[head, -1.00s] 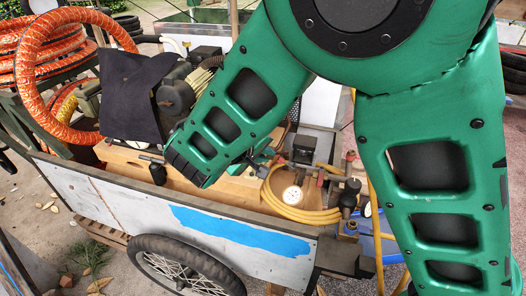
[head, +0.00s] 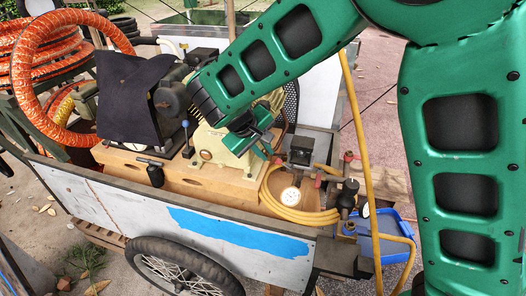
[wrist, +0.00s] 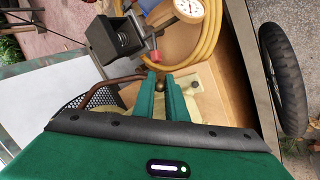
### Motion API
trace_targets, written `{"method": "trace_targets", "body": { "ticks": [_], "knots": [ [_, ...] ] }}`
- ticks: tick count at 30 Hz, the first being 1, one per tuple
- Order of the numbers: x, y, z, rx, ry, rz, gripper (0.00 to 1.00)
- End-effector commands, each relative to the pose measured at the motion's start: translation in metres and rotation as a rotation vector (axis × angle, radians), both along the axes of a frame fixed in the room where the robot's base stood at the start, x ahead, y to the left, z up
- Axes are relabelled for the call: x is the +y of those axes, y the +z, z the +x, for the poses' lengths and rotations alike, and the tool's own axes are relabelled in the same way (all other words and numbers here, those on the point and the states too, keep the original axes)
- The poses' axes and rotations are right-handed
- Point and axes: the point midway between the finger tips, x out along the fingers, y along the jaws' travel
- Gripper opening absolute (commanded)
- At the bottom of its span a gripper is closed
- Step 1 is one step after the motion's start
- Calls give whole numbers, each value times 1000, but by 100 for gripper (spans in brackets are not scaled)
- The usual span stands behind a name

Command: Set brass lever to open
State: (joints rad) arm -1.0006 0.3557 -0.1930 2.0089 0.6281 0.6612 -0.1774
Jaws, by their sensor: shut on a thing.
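My gripper (head: 266,150) reaches down over the cart beside a cream machine block (head: 217,145). In the wrist view its two green fingers (wrist: 163,88) are close together, with a small brass-coloured piece (wrist: 162,79) between their tips. This looks like the brass lever, and the fingers are shut on it. Most of it is hidden by the fingers, so its angle cannot be told. In the head view the gripper and arm cover it.
A coiled yellow hose (head: 300,214) with a white gauge (head: 291,196) lies close by. A blue-knobbed lever (head: 186,136) stands left. The cart wall (head: 180,215) is in front.

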Motion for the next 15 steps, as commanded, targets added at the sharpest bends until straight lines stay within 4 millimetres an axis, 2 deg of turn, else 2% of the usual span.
{"method": "trace_targets", "body": {
  "ticks": [3, 4, 6, 15],
  "knots": [
    [0, 1, 1, -4, -2, 0, 0],
    [0, 1, 1, -4, -2, 0, 17],
    [0, 1, 1, -4, -2, 0, 30],
    [0, 1, 0, -3, -1, 0, 30]
  ]
}}
